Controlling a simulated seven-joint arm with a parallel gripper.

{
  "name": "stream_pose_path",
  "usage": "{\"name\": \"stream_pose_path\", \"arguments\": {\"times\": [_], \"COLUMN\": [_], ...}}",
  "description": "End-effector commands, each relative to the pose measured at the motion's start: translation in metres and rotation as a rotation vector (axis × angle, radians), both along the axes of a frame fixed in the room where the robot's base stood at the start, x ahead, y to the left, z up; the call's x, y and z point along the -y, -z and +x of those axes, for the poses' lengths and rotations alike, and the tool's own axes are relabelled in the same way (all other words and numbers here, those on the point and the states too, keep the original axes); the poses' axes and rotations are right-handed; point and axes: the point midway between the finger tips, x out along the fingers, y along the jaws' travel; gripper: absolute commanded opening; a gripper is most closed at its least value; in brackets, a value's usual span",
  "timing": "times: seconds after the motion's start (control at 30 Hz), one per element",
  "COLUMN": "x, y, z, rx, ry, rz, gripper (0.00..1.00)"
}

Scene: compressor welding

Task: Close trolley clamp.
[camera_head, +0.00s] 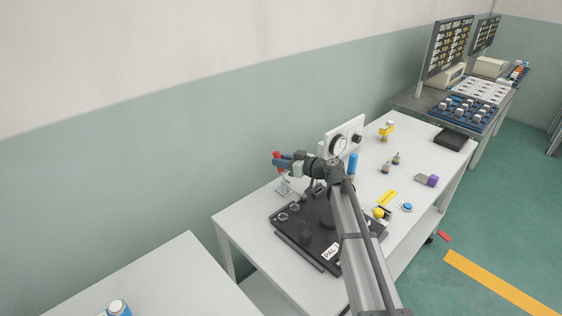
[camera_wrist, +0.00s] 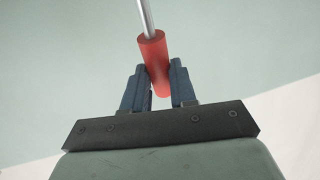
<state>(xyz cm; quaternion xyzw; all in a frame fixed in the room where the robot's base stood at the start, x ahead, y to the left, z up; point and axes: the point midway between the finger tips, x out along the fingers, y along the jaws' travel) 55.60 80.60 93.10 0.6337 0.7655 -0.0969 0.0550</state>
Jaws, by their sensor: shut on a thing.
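The trolley clamp (camera_head: 284,187) stands at the left end of the white table, beside the black pallet plate. Its lever has a red handle (camera_head: 277,160) that points upward in the head view. In the wrist view the red handle (camera_wrist: 154,62) sits between my two fingers, with a metal rod coming out of its far end. My gripper (camera_wrist: 160,85) is shut on the red handle. In the head view my gripper (camera_head: 284,160) reaches the handle from the right. The clamp's pad end is too small to make out.
The black plate (camera_head: 287,236) marked PAL lies under my arm. A gauge panel (camera_head: 343,137) and a blue cylinder (camera_head: 352,165) stand close behind the wrist. Wall space left of the clamp is free.

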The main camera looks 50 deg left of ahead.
Motion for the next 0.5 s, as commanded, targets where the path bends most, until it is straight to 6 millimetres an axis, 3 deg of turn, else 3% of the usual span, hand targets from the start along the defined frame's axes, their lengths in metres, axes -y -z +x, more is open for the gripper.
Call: {"name": "stream_pose_path", "arguments": {"times": [0.43,0.47,0.5], "x": [0.0011,0.0011,0.0011], "y": [-0.0005,-0.0005,-0.0005], "z": [0.0002,0.0002,0.0002], "rx": [0.001,0.001,0.001], "ry": [0.000,0.000,0.000], "rz": [0.011,0.011,0.011], "gripper": [0.00,0.27,0.31]}}
